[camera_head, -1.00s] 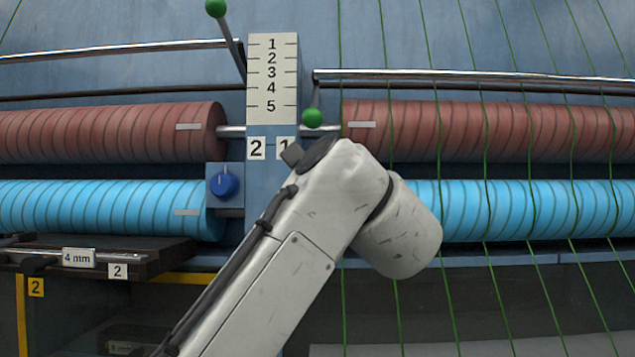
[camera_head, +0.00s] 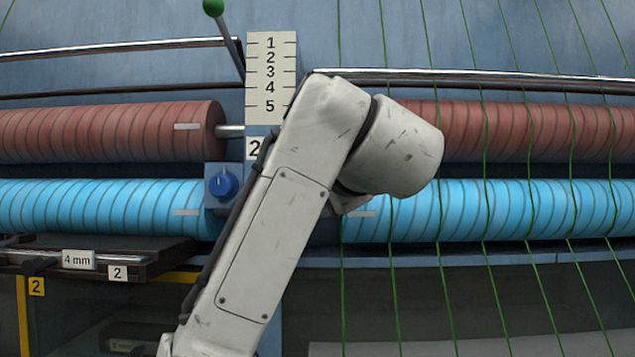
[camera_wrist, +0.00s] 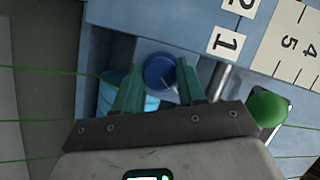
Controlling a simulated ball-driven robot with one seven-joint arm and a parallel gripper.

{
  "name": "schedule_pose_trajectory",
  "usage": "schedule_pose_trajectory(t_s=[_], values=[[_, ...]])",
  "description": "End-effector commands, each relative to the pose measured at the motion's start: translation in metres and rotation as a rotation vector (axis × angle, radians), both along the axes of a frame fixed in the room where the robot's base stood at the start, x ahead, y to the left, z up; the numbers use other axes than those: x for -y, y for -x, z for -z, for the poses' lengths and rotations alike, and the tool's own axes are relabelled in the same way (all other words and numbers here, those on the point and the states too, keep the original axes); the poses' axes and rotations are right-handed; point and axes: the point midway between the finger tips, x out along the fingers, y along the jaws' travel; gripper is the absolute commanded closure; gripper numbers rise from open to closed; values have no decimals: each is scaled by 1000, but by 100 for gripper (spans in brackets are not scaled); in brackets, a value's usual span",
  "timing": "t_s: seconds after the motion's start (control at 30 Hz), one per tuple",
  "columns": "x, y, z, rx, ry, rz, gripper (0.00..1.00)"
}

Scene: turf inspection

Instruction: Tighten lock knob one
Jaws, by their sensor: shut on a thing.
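The round blue lock knob one (camera_wrist: 159,72) shows in the wrist view, below the number plate 1 (camera_wrist: 226,42). A pale pointer line runs across its face. My gripper (camera_wrist: 158,66) has its green fingers on either side of this knob and is shut on it. In the head view my arm covers knob one, plate 1 and my gripper. A second blue knob (camera_head: 222,186) stands clear to the left, below plate 2 (camera_head: 254,149).
A green ball handle (camera_wrist: 267,108) is close to the right of my gripper in the wrist view. Red rollers (camera_head: 110,132) and blue rollers (camera_head: 105,208) lie on both sides. Green strands (camera_head: 487,180) cross the right side. A chrome rail (camera_head: 480,77) runs above.

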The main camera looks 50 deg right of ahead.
Motion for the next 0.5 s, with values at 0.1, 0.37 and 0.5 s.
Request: schedule_pose_trajectory(t_s=[0.1,0.37,0.5], values=[[1,0,-5,-80,73,4,91],[0,-1,-6,-266,221,3,91],[0,-1,-7,-351,288,3,90]])
